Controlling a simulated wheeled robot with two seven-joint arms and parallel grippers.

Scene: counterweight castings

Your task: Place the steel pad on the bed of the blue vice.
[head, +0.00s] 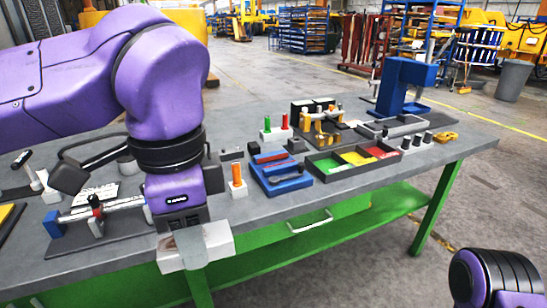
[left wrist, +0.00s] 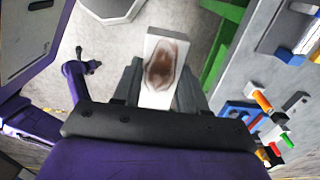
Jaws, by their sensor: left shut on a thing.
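My left gripper (head: 190,245) points down in front of the bench's near edge, shut on a pale grey block (head: 217,240), which I take to be the steel pad. In the left wrist view the block (left wrist: 164,68) shows a rust-brown patch and sits between the dark fingers. A low blue fixture with a red bar (head: 280,178) stands mid-bench, right of the gripper; I take it for the blue vice, though its bed is too small to make out. The block is apart from it. My right gripper is out of the head view; only part of my right arm shows.
An orange peg on a white block (head: 237,182) stands between my left gripper and the blue fixture. A divided tray (head: 322,167) lies to its right. A blue press (head: 404,85) stands behind. A bar fixture (head: 118,206) lies at left. Bare bench top shows near the front edge.

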